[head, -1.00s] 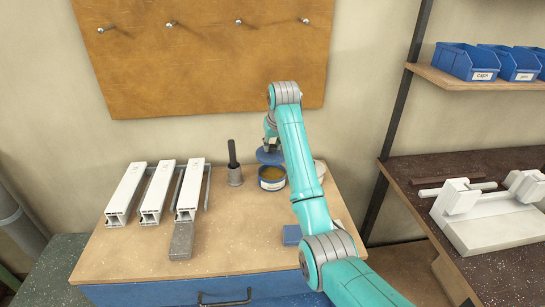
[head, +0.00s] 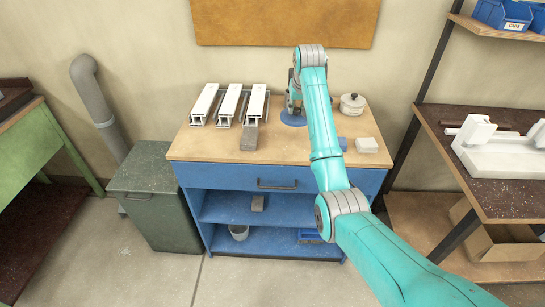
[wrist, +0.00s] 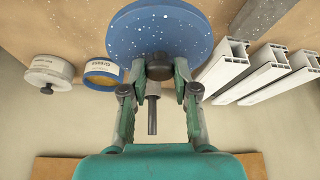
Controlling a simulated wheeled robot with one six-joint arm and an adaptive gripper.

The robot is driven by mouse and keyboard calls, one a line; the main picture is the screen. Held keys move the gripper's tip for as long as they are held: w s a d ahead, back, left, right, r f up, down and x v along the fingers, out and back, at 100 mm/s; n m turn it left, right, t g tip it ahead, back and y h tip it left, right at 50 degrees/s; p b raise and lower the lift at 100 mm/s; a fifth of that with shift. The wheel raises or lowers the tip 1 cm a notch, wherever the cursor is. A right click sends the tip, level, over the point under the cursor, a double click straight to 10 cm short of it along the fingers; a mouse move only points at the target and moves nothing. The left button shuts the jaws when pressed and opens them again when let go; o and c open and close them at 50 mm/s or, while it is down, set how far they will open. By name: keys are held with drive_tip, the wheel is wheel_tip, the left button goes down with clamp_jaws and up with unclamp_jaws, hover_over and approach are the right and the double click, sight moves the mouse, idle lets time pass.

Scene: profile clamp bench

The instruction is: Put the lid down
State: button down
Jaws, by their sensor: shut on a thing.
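My gripper (wrist: 158,68) is shut on a blue round lid (wrist: 160,30) with white specks, seen at the top of the wrist view. In the head view the lid (head: 293,117) is at the workbench top, right of the white profiles, below my gripper (head: 293,106). I cannot tell whether it touches the bench. My arm appears to hide the tin in the head view.
Three white profiles (head: 229,103) lie on the bench (head: 215,148) with a grey block (head: 249,138). A lidded pot (head: 352,104), white block (head: 367,145) and blue item (head: 342,144) are at right. A dark upright handle (wrist: 152,115) shows between my fingers.

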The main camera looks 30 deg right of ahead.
sight(294, 118)
drive_tip(key=f, duration=0.2)
drive_tip(key=a+f, duration=0.1)
drive_tip(key=f, duration=0.1)
drive_tip(key=shift+s+a+f, duration=0.15)
drive_tip(key=shift+a+f, duration=0.05)
drive_tip(key=shift+f, duration=0.2)
drive_tip(key=shift+d+f, duration=0.1)
drive_tip(key=shift+f, duration=2.6)
drive_tip(key=shift+f, duration=0.1)
drive_tip(key=c, duration=0.9)
unclamp_jaws()
drive_tip(key=shift+s+r, duration=0.1)
drive_tip(key=shift+r, duration=0.35)
drive_tip(key=v, duration=1.1)
drive_tip(key=shift+s+r, duration=0.1)
drive_tip(key=shift+s, duration=0.05)
